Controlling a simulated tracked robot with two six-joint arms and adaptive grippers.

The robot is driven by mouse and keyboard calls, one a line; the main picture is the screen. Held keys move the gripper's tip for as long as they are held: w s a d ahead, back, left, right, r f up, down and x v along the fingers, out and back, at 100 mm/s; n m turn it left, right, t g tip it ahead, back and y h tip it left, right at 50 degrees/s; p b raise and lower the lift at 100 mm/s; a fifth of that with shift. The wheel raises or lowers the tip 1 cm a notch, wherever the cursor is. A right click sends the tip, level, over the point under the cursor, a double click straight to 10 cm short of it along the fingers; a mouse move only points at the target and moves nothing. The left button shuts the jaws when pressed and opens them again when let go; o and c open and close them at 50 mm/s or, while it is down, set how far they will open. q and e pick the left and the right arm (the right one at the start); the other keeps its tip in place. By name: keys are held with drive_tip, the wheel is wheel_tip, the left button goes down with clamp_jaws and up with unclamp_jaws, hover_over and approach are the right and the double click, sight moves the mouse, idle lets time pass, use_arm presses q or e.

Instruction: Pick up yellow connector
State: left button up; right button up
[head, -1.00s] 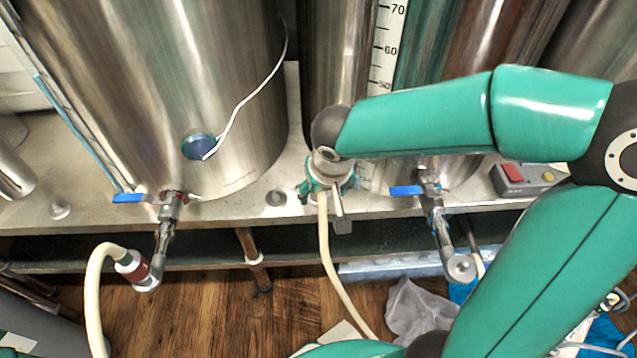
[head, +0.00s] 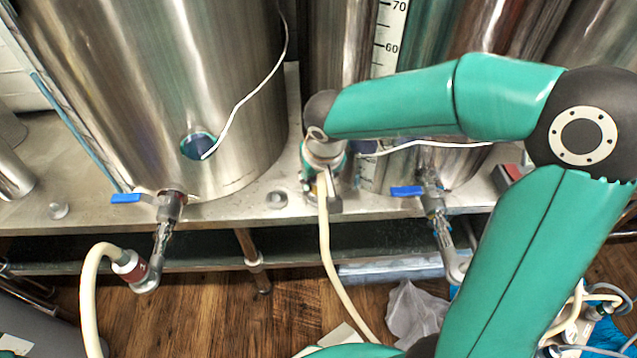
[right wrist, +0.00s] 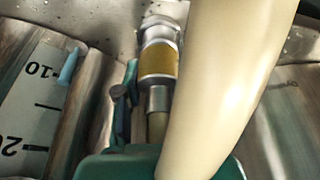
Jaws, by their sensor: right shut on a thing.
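The yellow connector (right wrist: 158,62), a metal fitting with a yellow band, stands in the middle of the right wrist view. In the head view only a small yellowish patch of it (head: 321,186) shows at my gripper. My right gripper (head: 326,200) is over the bench between two tank valves, and it is shut on the connector. A cream hose (head: 335,270) hangs from there towards the floor. The hose also crosses the right wrist view (right wrist: 230,75) close to the camera and hides part of the gripper. My left gripper is not in view.
A large steel tank (head: 150,90) stands at left. Its blue-handled valve (head: 170,207) leads to a red-banded connector (head: 130,266) with another cream hose. A second blue-handled valve (head: 430,195) is close right of my gripper. A plastic bag (head: 413,310) lies on the wooden floor.

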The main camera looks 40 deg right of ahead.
clamp_jaws()
drive_tip(key=shift+r, duration=0.15)
drive_tip(key=shift+r+p, duration=0.4)
drive_tip(key=shift+r, duration=0.3)
wheel_tip(320, 180, up, 18)
drive_tip(key=p, duration=0.7)
drive_tip(key=shift+r, duration=0.2)
drive_tip(key=shift+r+p, duration=2)
drive_tip(key=shift+r, duration=0.25)
